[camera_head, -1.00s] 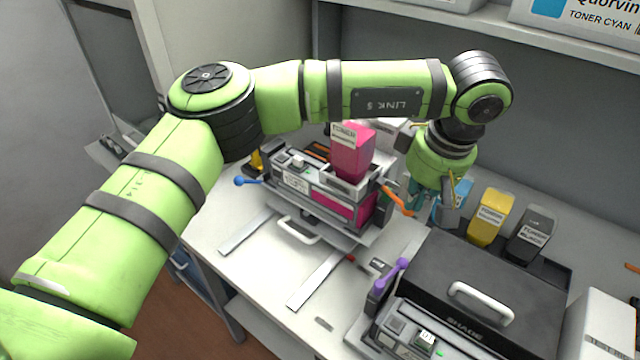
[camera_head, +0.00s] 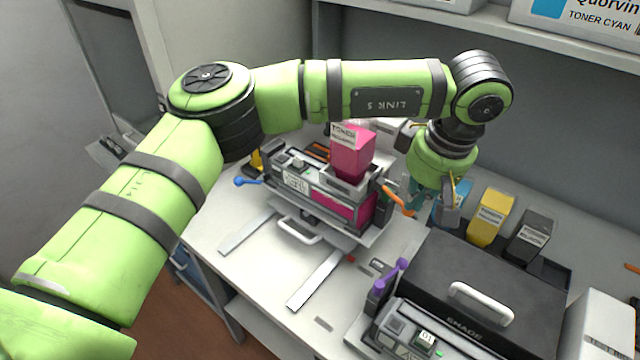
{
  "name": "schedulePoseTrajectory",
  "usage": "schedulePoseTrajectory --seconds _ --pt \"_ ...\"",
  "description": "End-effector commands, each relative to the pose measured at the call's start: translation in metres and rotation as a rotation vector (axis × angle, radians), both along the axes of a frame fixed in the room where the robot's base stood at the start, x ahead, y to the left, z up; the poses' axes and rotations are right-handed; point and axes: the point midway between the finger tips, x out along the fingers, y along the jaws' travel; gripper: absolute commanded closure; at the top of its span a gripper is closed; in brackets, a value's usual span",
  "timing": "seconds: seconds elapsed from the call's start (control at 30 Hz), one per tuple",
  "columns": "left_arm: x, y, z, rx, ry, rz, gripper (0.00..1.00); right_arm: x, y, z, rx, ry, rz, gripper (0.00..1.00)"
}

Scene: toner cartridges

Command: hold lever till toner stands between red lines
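The toner machine (camera_head: 292,183) stands on the table with a magenta toner cartridge (camera_head: 350,157) upright in its top. A magenta-filled window (camera_head: 338,203) shows on its front side; red lines are too small to make out. An orange lever (camera_head: 397,201) sticks out at the machine's right end, and a blue lever (camera_head: 247,181) at its left end. My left gripper (camera_head: 434,207) points down just right of the orange lever. Its fingers overlap the cyan cartridge behind, so their opening and any contact with the lever are unclear. My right gripper is out of view.
Cyan (camera_head: 463,190), yellow (camera_head: 491,217) and black (camera_head: 530,238) cartridges stand in a dark tray behind my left gripper. A dark-lidded machine (camera_head: 490,290) with a purple lever (camera_head: 391,275) stands at the front right. Two pale rails (camera_head: 315,280) lie on the table in front.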

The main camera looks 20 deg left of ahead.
Motion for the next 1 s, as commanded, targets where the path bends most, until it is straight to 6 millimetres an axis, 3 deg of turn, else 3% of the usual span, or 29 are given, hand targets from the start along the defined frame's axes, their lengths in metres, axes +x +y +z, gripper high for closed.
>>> schedulePoseTrajectory --seconds 0.63,1.0 --pt "0.000 0.000 0.077 0.000 -0.002 0.001 1.00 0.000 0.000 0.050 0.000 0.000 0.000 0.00" --pt "0.000 0.000 0.079 0.001 -0.001 0.000 1.00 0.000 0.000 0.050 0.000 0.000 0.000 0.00"
